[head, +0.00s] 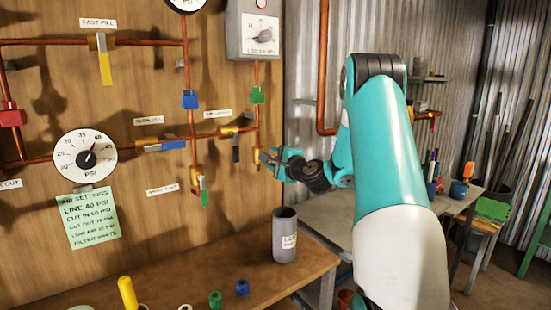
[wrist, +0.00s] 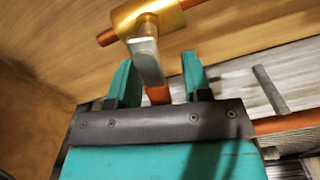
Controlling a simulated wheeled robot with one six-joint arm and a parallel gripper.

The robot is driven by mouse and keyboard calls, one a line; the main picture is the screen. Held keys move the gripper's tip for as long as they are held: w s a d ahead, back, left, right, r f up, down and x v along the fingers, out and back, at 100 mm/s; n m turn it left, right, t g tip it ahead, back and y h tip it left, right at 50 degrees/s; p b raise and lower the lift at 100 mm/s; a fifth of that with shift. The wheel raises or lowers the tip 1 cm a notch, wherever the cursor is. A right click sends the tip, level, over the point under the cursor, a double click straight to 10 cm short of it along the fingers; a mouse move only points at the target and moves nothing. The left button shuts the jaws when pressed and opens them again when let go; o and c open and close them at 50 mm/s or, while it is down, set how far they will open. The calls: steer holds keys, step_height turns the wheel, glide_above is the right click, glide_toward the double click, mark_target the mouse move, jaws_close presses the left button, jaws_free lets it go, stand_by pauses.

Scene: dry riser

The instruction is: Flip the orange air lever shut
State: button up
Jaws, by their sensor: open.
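The orange air lever (wrist: 158,95) shows in the wrist view, with a silver upper part (wrist: 147,60) and an orange grip end. It hangs from a brass valve (wrist: 150,15) on a copper pipe. My gripper (wrist: 157,66) is open, with one teal finger on each side of the lever. The lever is nearer the left finger, and I cannot tell whether they touch. The lower end of the lever is hidden behind the dark gripper body. In the head view my gripper (head: 272,160) is at the right-hand vertical pipe, covering most of the lever there.
A pressure gauge (head: 84,157) is on the left. A grey cup (head: 285,240) stands on the wooden bench (head: 240,265) below my gripper.

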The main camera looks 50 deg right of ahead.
jaws_close()
steer(key=shift+r+n+b, duration=0.3)
steer(key=shift+n+b, duration=0.3)
steer(key=shift+n, duration=0.15)
steer(key=shift+r+n+b, duration=0.25)
steer(key=shift+n+b, duration=0.3)
steer(key=shift+n, duration=0.2)
jaws_free()
steer(key=b+v, duration=0.6)
steer(key=v, duration=1.1)
steer(key=shift+s, duration=0.3)
steer(key=shift+w+d, duration=0.1)
